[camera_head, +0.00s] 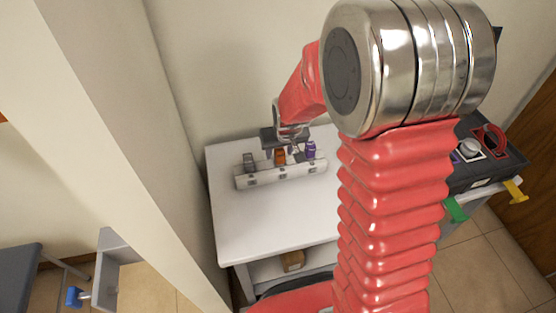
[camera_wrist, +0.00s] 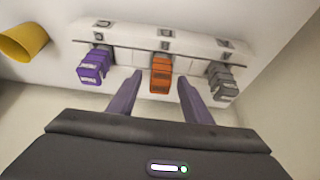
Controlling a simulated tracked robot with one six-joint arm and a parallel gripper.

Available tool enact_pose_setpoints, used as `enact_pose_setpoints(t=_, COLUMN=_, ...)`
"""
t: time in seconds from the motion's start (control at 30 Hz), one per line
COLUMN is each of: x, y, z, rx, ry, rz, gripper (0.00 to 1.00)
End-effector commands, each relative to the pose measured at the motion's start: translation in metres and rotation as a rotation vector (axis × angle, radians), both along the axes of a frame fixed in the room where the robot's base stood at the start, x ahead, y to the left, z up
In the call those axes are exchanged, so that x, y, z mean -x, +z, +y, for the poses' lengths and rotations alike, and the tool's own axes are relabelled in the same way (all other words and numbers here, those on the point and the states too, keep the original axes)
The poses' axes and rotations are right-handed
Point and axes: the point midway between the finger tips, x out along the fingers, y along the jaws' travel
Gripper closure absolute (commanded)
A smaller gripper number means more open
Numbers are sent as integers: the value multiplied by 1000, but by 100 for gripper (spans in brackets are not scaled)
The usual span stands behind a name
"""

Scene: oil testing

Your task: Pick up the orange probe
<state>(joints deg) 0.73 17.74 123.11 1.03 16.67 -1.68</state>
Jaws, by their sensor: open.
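The orange probe (camera_wrist: 160,75) stands in the white rack (camera_wrist: 120,36), between a purple probe (camera_wrist: 95,66) and a grey probe (camera_wrist: 222,80) in the wrist view. In the head view, the orange probe (camera_head: 280,157) is in the middle of the rack (camera_head: 262,177) on the white table. My gripper (camera_wrist: 157,82) is open. In the wrist view, its two fingers lie one to each side of the orange probe, with visible gaps. I cannot tell whether the fingertips are level with it. In the head view, my gripper (camera_head: 283,148) is above and behind the rack, partly hidden.
The purple probe (camera_head: 310,150) and grey probe (camera_head: 249,162) flank the orange one closely. A yellow cup-like object (camera_wrist: 22,42) is at the left of the wrist view. The white table (camera_head: 262,222) is bare in front of the rack. A wall stands close behind it.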

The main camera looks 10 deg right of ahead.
Motion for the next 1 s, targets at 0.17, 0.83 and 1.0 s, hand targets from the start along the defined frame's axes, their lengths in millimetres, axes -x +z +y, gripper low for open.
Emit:
enact_pose_setpoints(t=0.17, x=0, y=0, z=0, rx=0, ry=0, rz=0, gripper=55)
enact_pose_setpoints(t=0.83, x=0, y=0, z=0, rx=0, ry=0, rz=0, gripper=86)
enact_pose_setpoints(t=1.0, x=0, y=0, z=0, rx=0, ry=0, rz=0, gripper=98)
